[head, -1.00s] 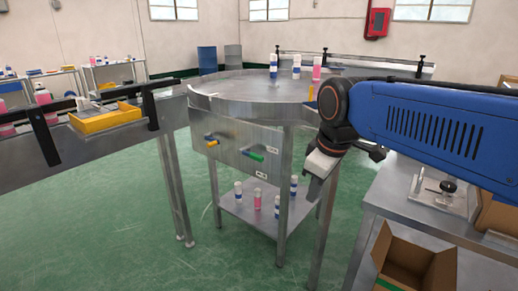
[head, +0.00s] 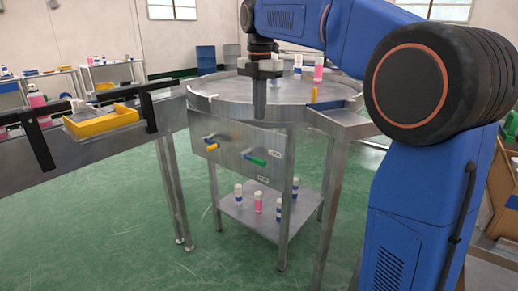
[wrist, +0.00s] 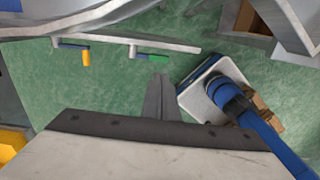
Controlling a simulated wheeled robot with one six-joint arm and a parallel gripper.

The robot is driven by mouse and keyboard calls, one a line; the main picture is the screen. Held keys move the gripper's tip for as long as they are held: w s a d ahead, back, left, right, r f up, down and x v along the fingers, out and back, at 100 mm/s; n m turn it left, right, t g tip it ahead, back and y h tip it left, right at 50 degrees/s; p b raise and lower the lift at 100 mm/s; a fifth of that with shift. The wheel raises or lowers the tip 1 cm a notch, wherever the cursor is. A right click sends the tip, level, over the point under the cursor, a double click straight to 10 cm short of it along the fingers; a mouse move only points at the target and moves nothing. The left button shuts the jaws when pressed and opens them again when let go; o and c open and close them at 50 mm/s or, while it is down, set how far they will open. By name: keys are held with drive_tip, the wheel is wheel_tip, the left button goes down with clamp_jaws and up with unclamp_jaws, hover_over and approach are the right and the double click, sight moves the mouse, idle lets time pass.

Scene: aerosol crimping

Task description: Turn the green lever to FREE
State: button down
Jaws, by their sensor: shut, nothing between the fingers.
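The green lever (head: 256,161) is on the grey metal panel (head: 230,152) under the round table. Its handle points right and slightly down, towards a small upper label (head: 276,154). Another small label (head: 263,179) is below it; I cannot read either. The green lever also shows in the wrist view (wrist: 152,58), beyond my fingertips. My gripper (head: 259,112) points down in front of the round table, above the lever and apart from it. Its fingers (wrist: 160,82) are together and empty.
A yellow lever (head: 212,147) is left of the green one. The round table (head: 225,90) carries several bottles. More bottles stand on its lower shelf (head: 270,228). A conveyor (head: 110,140) with a yellow tray (head: 100,122) is at left. The green floor in front is clear.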

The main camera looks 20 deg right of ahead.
sight(260, 160)
wheel_tip(260, 160, down, 14)
drive_tip(key=shift+w, duration=0.1)
idle(0.5)
idle(0.5)
